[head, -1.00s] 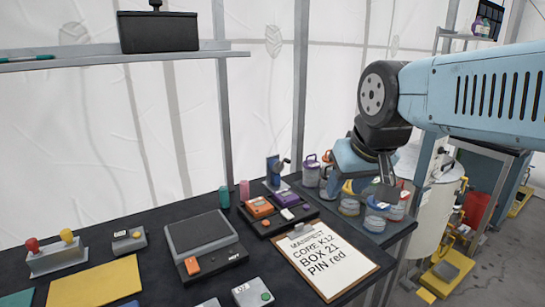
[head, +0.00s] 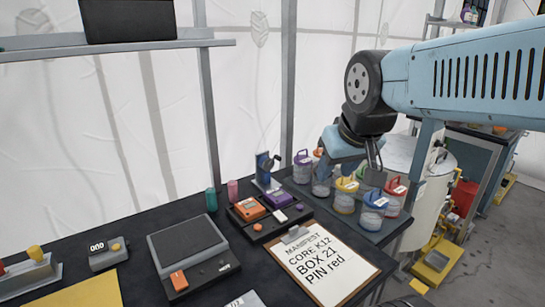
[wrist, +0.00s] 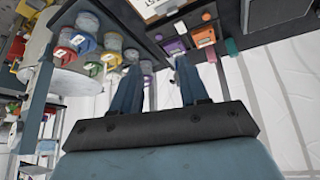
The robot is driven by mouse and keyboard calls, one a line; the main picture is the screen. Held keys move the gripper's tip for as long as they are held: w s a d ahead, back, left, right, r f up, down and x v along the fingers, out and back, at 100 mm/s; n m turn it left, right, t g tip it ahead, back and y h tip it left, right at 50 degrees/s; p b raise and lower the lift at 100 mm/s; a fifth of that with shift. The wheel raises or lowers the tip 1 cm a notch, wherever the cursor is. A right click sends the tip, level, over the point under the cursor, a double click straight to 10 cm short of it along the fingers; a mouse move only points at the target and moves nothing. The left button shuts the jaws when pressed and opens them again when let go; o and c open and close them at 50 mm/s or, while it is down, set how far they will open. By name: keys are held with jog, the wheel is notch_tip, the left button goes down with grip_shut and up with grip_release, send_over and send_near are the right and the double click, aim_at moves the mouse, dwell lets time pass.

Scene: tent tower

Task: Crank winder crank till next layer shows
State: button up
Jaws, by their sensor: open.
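The winder is a small blue upright stand (head: 263,168) at the back edge of the black table, with a dark crank (head: 275,160) on its right side. I cannot make out layers on it. My gripper (head: 374,160) hangs right of the winder, above the jars, apart from the crank. In the wrist view its two fingers (wrist: 160,88) are spread with nothing between them. The winder is not clear in the wrist view.
Lidded jars, including a yellow one (head: 345,195) and a blue one (head: 373,210), stand between winder and gripper and below it. A tray with orange (head: 250,208) and purple (head: 277,200) boxes sits before the winder. A clipboard (head: 322,262) lies in front.

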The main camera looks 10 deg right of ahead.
jog(key=w+d+f+n+t+h, duration=0.1)
jog(key=w+d+f+n+t, duration=0.15)
jog(key=w, duration=0.45)
jog(key=w+d+f+n+t, duration=0.1)
jog(key=w+d+n, duration=0.1)
jog(key=w+n, duration=0.35)
jog(key=n+t+y, duration=0.3)
jog(key=n+t, duration=0.2)
jog(key=n, duration=0.8)
send_near(276, 156)
jog(key=s+d+r, duration=0.2)
jog(key=d, duration=0.4)
notch_tip(276, 156, down, 6)
jog(key=a+n+t+y, duration=0.2)
jog(key=n+y, duration=0.3)
jog(key=n, duration=0.4)
jog(key=x, duration=1.4)
jog(key=shift+w+r, duration=0.2)
jog(key=shift+r, duration=0.1)
jog(key=shift+d, duration=0.15)
grip_shut()
jog(key=shift+d+m, duration=0.1)
jog(key=shift+m, duration=0.2)
